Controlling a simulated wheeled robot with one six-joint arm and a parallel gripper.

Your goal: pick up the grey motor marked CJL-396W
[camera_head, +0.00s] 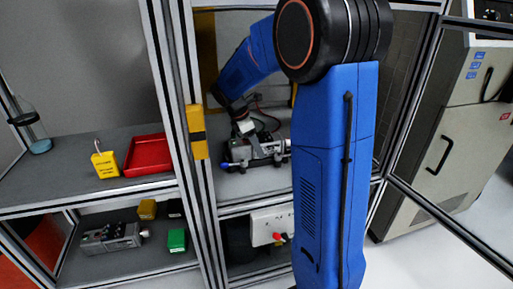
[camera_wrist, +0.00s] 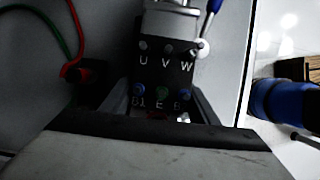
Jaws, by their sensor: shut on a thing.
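A grey motor (camera_head: 240,150) sits at the middle shelf bay in the head view, partly hidden under my arm. In the wrist view its grey metal body (camera_wrist: 170,22) and dark terminal block (camera_wrist: 163,70) show, with white letters U, V, W and B1, E, B. The marking CJL-396W cannot be read in either view. My gripper (camera_wrist: 161,112) is shut on the motor, with one finger at each side of the terminal block. In the head view my gripper (camera_head: 243,127) comes down onto it from above. I cannot tell whether it is lifted.
A blue-handled tool (camera_head: 231,165) lies beside the motor. Red and green cables (camera_wrist: 72,40) run at the wrist view's left. A red tray (camera_head: 148,155) and yellow box (camera_head: 105,164) are on the left shelf.

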